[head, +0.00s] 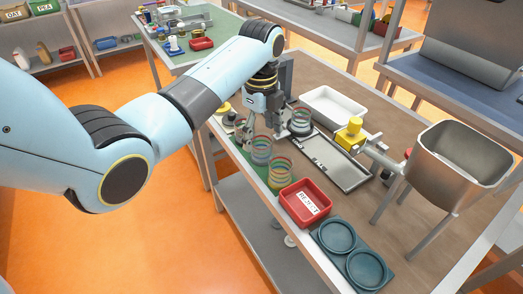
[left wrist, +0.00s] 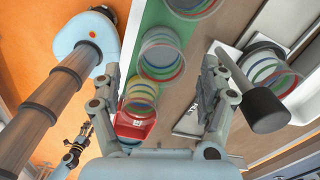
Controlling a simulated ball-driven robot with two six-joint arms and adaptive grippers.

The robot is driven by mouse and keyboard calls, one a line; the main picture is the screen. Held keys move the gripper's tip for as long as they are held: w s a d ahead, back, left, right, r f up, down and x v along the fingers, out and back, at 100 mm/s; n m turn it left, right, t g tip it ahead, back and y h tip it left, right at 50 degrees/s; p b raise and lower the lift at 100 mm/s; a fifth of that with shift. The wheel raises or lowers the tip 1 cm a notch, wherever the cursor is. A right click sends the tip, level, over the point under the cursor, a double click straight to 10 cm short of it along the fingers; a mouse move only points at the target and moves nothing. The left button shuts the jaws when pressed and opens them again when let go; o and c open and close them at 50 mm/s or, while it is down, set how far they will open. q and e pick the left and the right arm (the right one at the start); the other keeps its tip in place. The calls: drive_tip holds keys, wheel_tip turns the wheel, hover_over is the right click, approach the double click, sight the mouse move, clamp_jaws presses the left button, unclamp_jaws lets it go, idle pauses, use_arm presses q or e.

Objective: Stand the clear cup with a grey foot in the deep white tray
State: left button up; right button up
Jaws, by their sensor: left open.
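The deep white tray (head: 333,107) stands empty on the table's far side. Several clear cups with coloured rings stand near it: one cup (head: 300,121) just behind my left gripper, one (head: 261,151) on the green strip, and one (head: 280,171) nearer the red bin. I cannot tell which has the grey foot. My left gripper (head: 277,128) points down over the cup row, open and empty. In the left wrist view its fingers (left wrist: 163,75) spread on either side of a ringed cup (left wrist: 162,53). My right gripper (left wrist: 76,148) shows small there, its jaws unclear.
A red bin marked REJECT (head: 305,204), a teal two-ring holder (head: 352,257) and a yellow-valved metal hopper (head: 455,165) stand nearer. Bare brown tabletop (head: 400,120) lies right of the white tray.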

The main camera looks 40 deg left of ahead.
sight(260, 144)
use_arm(q)
drive_tip(key=f, duration=0.4)
drive_tip(key=shift+w+a+f, duration=0.1)
drive_tip(key=shift+a+f, duration=0.1)
drive_tip(key=shift+a, duration=0.05)
drive_tip(key=c, duration=1.3)
